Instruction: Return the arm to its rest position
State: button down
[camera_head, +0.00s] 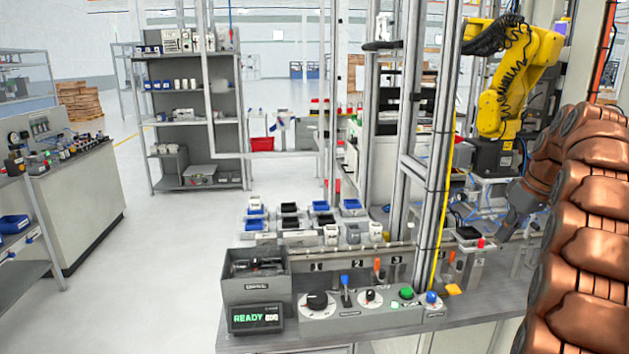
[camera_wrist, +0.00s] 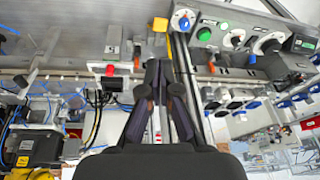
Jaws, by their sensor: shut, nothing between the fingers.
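My arm (camera_head: 585,215) is copper-brown and fills the right side of the head view, bent over the right end of the bench. My gripper (camera_head: 506,228) is dark grey and points down above the bench, near a small fixture with a red button. In the wrist view my gripper (camera_wrist: 160,68) shows its two fingers together, with nothing between them. The wrist view is turned round, with the control panel (camera_wrist: 215,27) at the top right. From these views I cannot tell whether the fingertips touch anything.
The control panel (camera_head: 360,305) has knobs, a lever and buttons. A grey bin (camera_head: 256,292) stands behind the READY display (camera_head: 256,318). Metal posts (camera_head: 437,150) rise from the bench left of my arm. A yellow robot arm (camera_head: 515,75) stands behind. Open floor (camera_head: 170,270) lies left.

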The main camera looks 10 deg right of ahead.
jog(key=s+a+f+g, duration=0.1)
jog(key=s+a, duration=0.2)
jog(key=a, duration=0.6)
jog(key=s+a+f+m+g, duration=0.1)
jog(key=s+a+f, duration=0.15)
jog(key=a, duration=0.65)
jog(key=s+a+f+g, duration=0.1)
jog(key=s+a, duration=0.2)
jog(key=a, duration=0.6)
jog(key=s+a+f, duration=0.3)
jog(key=s+a, duration=0.1)
jog(key=s, duration=0.4)
jog(key=s+a+f+g, duration=0.1)
jog(key=s+a+f, duration=0.2)
jog(key=s, duration=0.4)
jog(key=s+a+f+g+h, duration=0.1)
jog(key=s+a+f, duration=0.3)
jog(key=s, duration=0.4)
jog(key=shift+s+a+f, duration=0.35)
jog(key=shift+f, duration=0.2)
